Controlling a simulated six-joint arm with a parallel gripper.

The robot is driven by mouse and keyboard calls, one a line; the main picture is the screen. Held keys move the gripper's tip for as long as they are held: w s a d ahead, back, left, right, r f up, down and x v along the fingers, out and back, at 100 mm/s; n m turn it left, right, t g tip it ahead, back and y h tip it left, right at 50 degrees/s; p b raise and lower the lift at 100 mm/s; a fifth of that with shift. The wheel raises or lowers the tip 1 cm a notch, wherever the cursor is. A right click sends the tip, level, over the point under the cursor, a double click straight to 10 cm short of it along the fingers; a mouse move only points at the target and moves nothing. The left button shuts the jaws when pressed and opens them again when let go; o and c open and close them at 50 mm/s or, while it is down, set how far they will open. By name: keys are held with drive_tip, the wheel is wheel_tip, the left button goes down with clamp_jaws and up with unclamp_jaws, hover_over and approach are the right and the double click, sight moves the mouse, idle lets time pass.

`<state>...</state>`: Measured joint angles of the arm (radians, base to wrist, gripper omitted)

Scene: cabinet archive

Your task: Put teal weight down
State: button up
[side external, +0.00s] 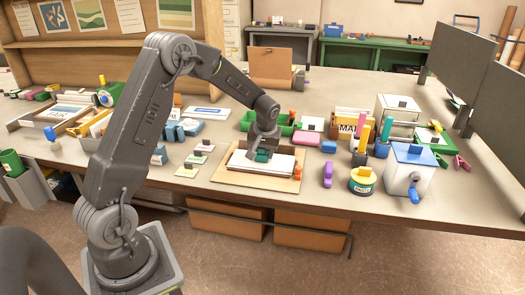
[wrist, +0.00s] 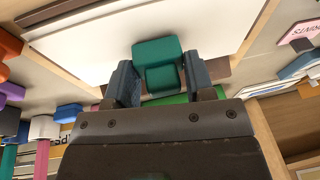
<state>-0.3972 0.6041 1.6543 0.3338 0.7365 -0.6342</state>
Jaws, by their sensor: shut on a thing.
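The teal weight (wrist: 158,54) is a small block with a raised knob, held between the two fingers of my gripper (wrist: 160,82) in the wrist view. In the side external view the teal weight (side external: 262,155) is low over the white paper stack (side external: 243,166), which lies on a wooden board (side external: 230,180). My gripper (side external: 264,146) points down over the stack and is shut on the weight. I cannot tell whether the weight's underside touches the paper.
An orange piece (side external: 297,173) is at the board's right edge. Small cards (side external: 195,159) lie left. A green tray (side external: 256,121) is behind.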

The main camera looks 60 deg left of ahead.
drive_tip(key=shift+f, duration=0.1)
drive_tip(key=o, duration=1.1)
drive_tip(key=s+d+r+m+t, duration=0.1)
drive_tip(key=s+d+r, duration=0.3)
drive_tip(key=r, duration=0.5)
drive_tip(key=s+d+r+m, duration=0.1)
drive_tip(key=s+d+r, duration=0.1)
drive_tip(key=d+r, duration=0.5)
drive_tip(key=s+d+m+t+h, duration=0.1)
drive_tip(key=s+d+m, duration=0.1)
drive_tip(key=s+d, duration=0.2)
drive_tip(key=s+d+r+m+t+h, duration=0.1)
drive_tip(key=s+d, duration=0.3)
drive_tip(key=s, duration=0.4)
drive_tip(key=s+d+r+m+t+h, duration=0.1)
drive_tip(key=s+d+m, duration=0.3)
drive_tip(key=s, duration=0.3)
drive_tip(key=shift+r+t, duration=0.25)
drive_tip(key=shift+t, duration=0.15)
